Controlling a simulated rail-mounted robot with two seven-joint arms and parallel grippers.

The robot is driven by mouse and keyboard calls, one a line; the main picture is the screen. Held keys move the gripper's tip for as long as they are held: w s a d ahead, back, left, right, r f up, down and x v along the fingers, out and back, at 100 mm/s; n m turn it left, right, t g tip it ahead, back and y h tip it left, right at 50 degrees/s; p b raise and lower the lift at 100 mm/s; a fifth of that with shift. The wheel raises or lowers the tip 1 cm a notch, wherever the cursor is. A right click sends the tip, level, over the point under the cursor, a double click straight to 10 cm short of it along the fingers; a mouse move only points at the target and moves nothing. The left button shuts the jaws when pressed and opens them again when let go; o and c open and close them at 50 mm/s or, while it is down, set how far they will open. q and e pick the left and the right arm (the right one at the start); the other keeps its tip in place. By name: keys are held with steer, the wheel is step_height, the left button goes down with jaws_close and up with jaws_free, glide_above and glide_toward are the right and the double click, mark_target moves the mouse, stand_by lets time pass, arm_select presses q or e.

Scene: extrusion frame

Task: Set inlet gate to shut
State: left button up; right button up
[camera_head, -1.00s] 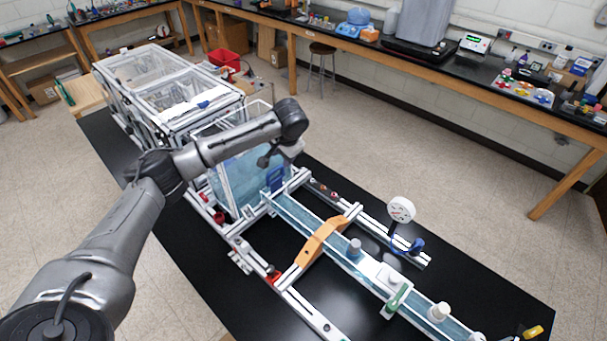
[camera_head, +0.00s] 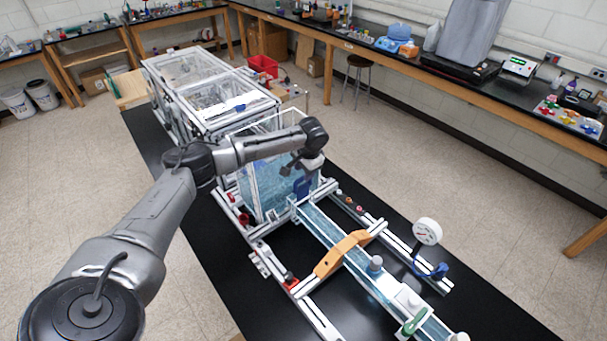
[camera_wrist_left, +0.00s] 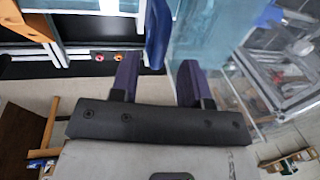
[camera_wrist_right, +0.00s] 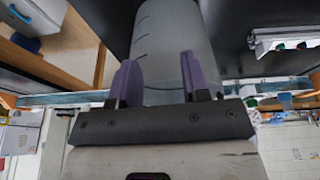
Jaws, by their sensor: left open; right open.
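The inlet gate's blue handle (camera_head: 303,187) stands at the near end of the clear water tank (camera_head: 270,185), where the long channel (camera_head: 335,240) begins. In the left wrist view the blue handle (camera_wrist_left: 157,35) reaches down into the gap between the fingertips. My left gripper (camera_head: 291,168) is open at the handle, its dark purple fingers (camera_wrist_left: 158,65) apart on either side in the picture; I cannot tell whether they touch it. The gate plate itself is hard to make out. My right gripper (camera_wrist_right: 157,65) is open and shows only in its own wrist view.
An orange bridge piece (camera_head: 341,255) crosses the channel. A round white gauge (camera_head: 427,231) stands on the right rail. Clear-lidded framed boxes (camera_head: 215,90) stand behind the tank. The black tabletop (camera_head: 220,300) is bare at the left front.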

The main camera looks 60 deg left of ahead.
arm_select(q)
steer(key=shift+a+f, duration=0.15)
steer(key=shift+f, duration=0.65)
steer(key=shift+a+f, duration=0.15)
steer(key=shift+f, duration=0.6)
jaws_close()
